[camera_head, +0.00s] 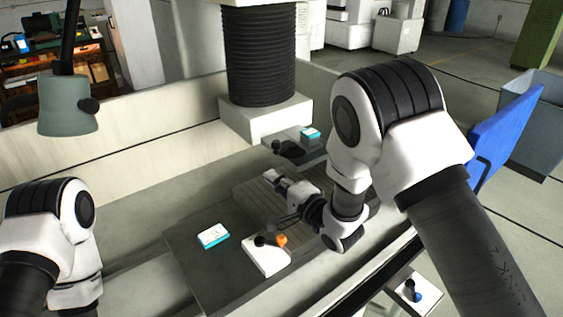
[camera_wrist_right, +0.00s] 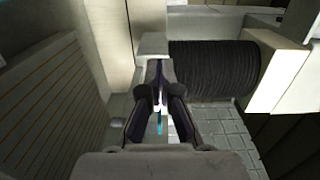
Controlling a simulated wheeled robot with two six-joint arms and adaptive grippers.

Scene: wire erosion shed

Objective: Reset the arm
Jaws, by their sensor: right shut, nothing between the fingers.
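My right gripper (camera_head: 277,180) is low over the slotted metal table, at the end of my folded right arm. Its dark fingers (camera_wrist_right: 158,78) are closed together with nothing held between them. In the right wrist view they point past the black bellows, with a pale block behind their tips. I cannot tell how far the tips are from that block. My left arm shows at the left edge, but its gripper is out of view.
A white-and-teal box (camera_head: 213,235) and a white block with an orange knob (camera_head: 267,257) are on the dark plate (camera_head: 195,270). The black bellows column (camera_head: 262,55) stands behind. A lamp head (camera_head: 68,105) hangs left. A blue panel (camera_head: 506,135) stands right.

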